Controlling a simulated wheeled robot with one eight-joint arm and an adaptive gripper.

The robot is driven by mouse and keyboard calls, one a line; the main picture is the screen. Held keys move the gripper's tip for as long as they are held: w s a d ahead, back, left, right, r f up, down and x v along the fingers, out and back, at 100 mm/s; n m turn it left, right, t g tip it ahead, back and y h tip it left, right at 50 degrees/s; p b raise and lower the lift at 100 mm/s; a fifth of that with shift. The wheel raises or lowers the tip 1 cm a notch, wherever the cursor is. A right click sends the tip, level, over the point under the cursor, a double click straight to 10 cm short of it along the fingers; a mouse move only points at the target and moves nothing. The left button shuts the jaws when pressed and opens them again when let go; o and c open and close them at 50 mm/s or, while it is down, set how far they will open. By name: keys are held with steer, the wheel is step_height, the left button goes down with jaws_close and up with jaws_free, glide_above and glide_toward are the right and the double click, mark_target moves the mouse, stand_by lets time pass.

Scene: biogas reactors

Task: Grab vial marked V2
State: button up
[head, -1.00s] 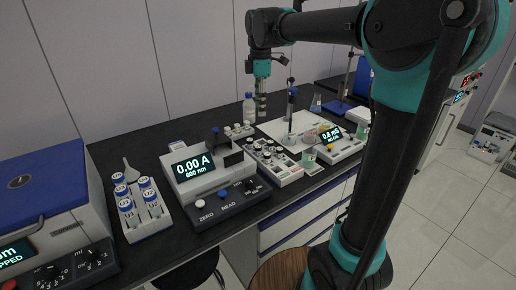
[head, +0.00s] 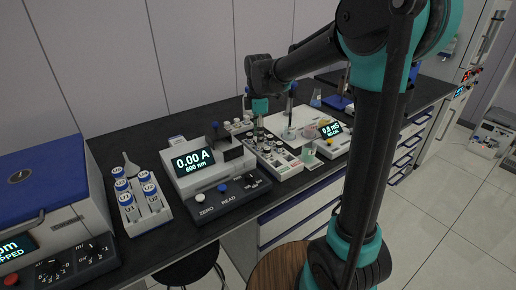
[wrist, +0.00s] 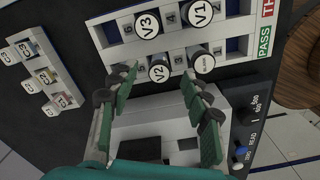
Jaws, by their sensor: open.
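The vial marked V2 (wrist: 159,73) stands in a white rack (wrist: 178,47) in the wrist view, its round white label facing up. Vials V3 (wrist: 148,25), V1 (wrist: 201,12) and one with a small label that seems to read blank (wrist: 204,65) stand around it. My gripper (wrist: 160,78) is open and empty, with its green fingertips on either side of V2 in the picture. I cannot tell how far above V2 they are. In the head view my gripper (head: 259,130) is low over the rack (head: 280,162), and V2 cannot be made out there.
A photometer (head: 205,165) reading 0.00 A stands left of the rack. A U-marked vial rack (head: 150,222) is further left. A meter (head: 331,138) stands to the right. A small rack of C-marked vials (wrist: 62,102) is at the left in the wrist view.

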mark_target(258, 148)
steer(key=shift+a+f, duration=0.1)
steer(key=shift+f, duration=1.45)
jaws_close()
steer(key=shift+r, duration=0.1)
